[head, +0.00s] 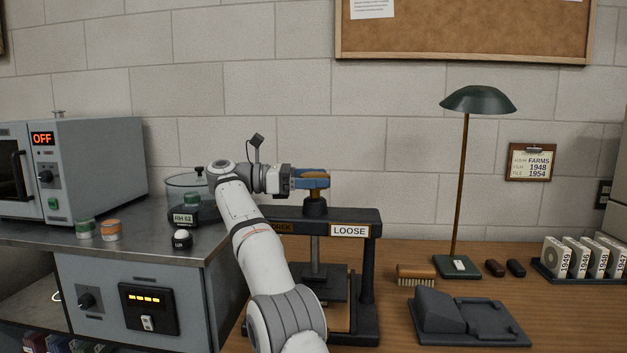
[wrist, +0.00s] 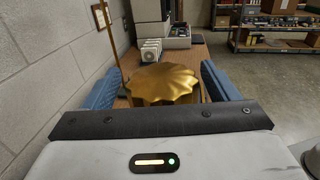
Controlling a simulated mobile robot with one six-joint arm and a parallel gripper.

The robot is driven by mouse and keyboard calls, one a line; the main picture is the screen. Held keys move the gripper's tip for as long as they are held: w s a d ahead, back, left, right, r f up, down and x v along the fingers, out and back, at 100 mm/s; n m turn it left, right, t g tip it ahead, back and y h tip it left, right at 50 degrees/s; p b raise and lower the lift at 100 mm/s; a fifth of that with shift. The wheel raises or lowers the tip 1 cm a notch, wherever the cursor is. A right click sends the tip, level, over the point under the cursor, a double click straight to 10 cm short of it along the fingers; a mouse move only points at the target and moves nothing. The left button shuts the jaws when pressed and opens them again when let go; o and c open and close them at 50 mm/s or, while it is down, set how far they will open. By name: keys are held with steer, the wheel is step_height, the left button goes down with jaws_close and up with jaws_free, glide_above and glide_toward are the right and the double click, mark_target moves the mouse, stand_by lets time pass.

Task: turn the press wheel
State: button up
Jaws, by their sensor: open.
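The press (head: 370,270) is a dark frame on the wooden bench, with a screw and plate in its middle and a sign reading LOOSE. Its press wheel (head: 317,183) is a brass, scalloped knob on top of the screw, partly hidden by a blue finger in the head view. My gripper (head: 312,178) is at the wheel's height, reaching in from the left. In the wrist view the wheel (wrist: 163,82) sits between the two blue padded fingers, which stand open on either side of it. A gap shows at each side; contact is not visible.
A green desk lamp (head: 465,180), a brush (head: 416,274) and a dark grey device (head: 468,318) stand right of the press. A glass jar (head: 182,185) labelled RH 62 stands on the metal counter at left. A block wall rises behind.

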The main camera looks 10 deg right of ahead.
mark_target(315, 173)
step_height(315, 173, up, 9)
steer(key=p, duration=0.7)
steer(key=shift+p, duration=0.4)
